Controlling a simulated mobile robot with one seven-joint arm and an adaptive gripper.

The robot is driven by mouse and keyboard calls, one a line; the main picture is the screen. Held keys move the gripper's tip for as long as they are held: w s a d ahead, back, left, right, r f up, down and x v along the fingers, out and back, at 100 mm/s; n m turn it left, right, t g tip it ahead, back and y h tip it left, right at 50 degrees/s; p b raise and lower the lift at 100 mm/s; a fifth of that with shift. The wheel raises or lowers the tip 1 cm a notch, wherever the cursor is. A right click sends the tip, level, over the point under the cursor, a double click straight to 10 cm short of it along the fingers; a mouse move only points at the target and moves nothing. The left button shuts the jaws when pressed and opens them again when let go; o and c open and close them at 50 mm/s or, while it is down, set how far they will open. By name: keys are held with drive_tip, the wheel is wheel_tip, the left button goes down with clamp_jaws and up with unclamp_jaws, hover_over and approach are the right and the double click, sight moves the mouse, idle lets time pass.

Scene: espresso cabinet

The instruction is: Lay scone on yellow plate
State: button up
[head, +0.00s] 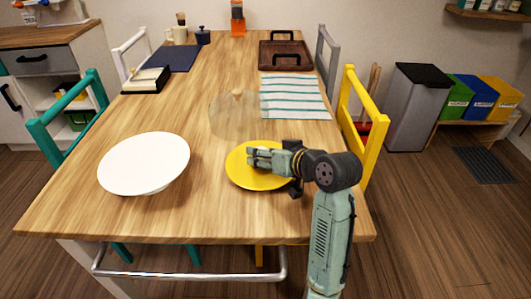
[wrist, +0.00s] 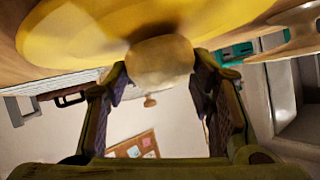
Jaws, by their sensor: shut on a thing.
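The yellow plate (head: 238,172) lies on the wooden table near its front right part. My gripper (head: 262,158) is low over the plate, reaching in from the right. In the wrist view my gripper (wrist: 160,88) is shut on the scone (wrist: 160,62), a pale tan rounded piece between the two fingers. The yellow plate (wrist: 80,35) fills the top of that view, right against the scone. I cannot tell for certain whether the scone touches it. In the head view the fingers hide the scone.
A white plate (head: 145,163) lies to the left. A clear glass dome (head: 233,115) stands just behind the yellow plate, close to my gripper. A striped cloth (head: 293,98) and a brown tray (head: 286,57) lie farther back. A yellow chair (head: 352,120) is at the right edge.

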drive_tip(key=shift+f, duration=0.2)
drive_tip(key=o, duration=1.2)
drive_tip(key=shift+c, duration=0.2)
drive_tip(key=shift+r, duration=0.1)
drive_tip(key=shift+r, duration=0.15)
drive_tip(key=v, duration=1.2)
drive_tip(key=shift+b, duration=0.45)
